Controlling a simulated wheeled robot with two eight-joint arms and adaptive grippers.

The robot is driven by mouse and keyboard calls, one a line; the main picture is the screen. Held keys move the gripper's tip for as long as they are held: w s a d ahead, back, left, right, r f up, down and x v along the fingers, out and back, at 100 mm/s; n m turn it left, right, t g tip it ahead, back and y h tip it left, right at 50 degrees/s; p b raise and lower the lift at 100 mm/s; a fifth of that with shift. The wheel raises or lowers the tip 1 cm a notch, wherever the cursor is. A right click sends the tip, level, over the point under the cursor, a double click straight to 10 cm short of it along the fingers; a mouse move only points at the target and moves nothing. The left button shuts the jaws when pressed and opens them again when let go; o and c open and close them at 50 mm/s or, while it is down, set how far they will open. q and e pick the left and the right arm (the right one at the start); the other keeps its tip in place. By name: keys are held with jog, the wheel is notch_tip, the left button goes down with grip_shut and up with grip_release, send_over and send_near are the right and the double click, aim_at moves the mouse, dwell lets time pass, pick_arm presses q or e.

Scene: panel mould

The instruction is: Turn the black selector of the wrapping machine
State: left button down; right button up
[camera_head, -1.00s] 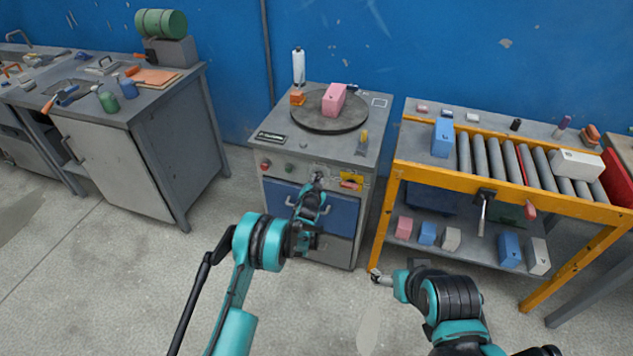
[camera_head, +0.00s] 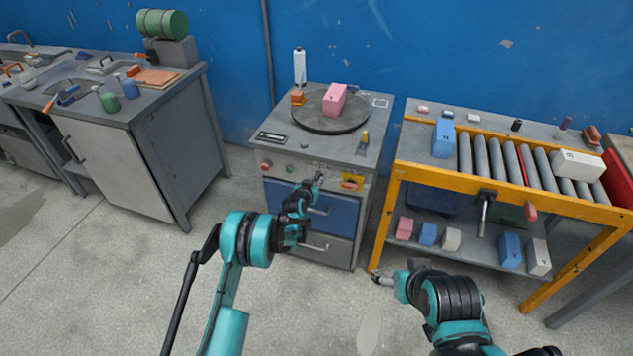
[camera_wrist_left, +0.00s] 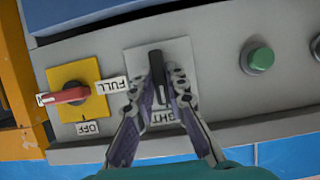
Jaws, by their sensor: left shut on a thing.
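The wrapping machine (camera_head: 280,155) is a grey cabinet with a round turntable on top and a control panel on its front. In the left wrist view the black selector (camera_wrist_left: 156,68) is a dark bar on a pale plate (camera_wrist_left: 137,60) with partly covered lettering. My left gripper (camera_wrist_left: 165,82) is shut on the black selector, one finger on each side. In the head view the left gripper (camera_head: 316,182) is at the panel and hides the selector. My right gripper (camera_head: 378,278) is low in front of the roller table's left leg, away from the machine; its fingers are too small to judge.
A pink box (camera_head: 334,99) stands on the turntable. The orange-framed roller table (camera_head: 398,175) stands close on the right.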

dwell(0.3)
pick_arm(q)
jog(key=c, duration=1.5)
grip_release()
jog(key=shift+w, duration=0.1)
jog(key=shift+c, duration=0.2)
jog(key=v, duration=1.2)
